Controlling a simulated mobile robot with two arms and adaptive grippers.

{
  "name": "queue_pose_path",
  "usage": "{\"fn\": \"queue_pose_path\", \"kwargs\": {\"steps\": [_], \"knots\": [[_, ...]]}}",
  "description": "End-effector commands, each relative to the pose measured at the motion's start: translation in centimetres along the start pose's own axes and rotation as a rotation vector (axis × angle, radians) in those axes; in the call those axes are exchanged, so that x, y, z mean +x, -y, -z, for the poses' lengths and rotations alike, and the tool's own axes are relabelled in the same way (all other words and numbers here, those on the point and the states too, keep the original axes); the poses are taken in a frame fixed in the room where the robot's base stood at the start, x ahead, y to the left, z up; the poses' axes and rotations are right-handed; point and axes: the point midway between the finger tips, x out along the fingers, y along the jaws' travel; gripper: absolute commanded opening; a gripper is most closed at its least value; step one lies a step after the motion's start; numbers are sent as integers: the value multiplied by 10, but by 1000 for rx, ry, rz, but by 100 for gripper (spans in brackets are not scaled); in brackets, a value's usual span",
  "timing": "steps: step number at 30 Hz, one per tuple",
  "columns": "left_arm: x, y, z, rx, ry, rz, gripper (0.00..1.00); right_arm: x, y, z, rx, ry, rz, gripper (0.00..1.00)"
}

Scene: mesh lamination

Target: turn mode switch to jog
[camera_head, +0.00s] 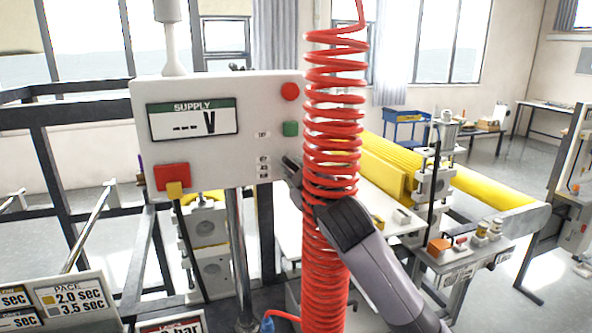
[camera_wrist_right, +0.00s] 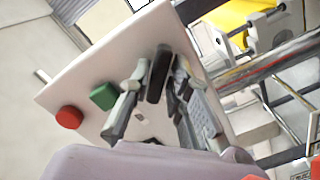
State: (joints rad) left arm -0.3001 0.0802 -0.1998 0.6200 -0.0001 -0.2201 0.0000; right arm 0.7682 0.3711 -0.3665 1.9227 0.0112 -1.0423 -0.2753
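The white control panel (camera_head: 222,160) carries a SUPPLY display (camera_head: 194,118), a red button (camera_head: 290,91) and a green button (camera_head: 291,129). Small labels (camera_head: 263,167) sit near its lower right, too small to read surely. My right gripper (camera_head: 291,168) is at the panel's right edge, partly hidden by the red coil. In the right wrist view, my right gripper (camera_wrist_right: 160,88) has its fingers apart on either side of a dark lever-like mode switch (camera_wrist_right: 158,72) on the panel face. I cannot tell whether the fingers touch it. The green button (camera_wrist_right: 103,96) is beside the left finger. My left gripper is out of view.
A red coiled hose (camera_head: 334,95) hangs in front of my right wrist. A red and yellow device (camera_head: 172,178) sits at the panel's lower left. Yellow rolls (camera_head: 490,187) and a machine with small fittings (camera_head: 465,252) stand to the right. PACE signs (camera_head: 75,300) are at lower left.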

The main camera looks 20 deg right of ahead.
Motion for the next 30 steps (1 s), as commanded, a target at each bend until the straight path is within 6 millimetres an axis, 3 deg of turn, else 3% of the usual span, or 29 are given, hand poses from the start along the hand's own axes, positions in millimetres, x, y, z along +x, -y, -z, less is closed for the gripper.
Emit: {"fn": "queue_pose_path", "kwargs": {"steps": [5, 17, 30], "knots": [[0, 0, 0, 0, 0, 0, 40, 0, -1, 0, -1, -1, -2, 32], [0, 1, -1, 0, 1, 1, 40, -8, -2, 1, -1, -4, -4, 32], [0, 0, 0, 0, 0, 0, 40, -94, -1, 0, -2, -3, -3, 32]]}}
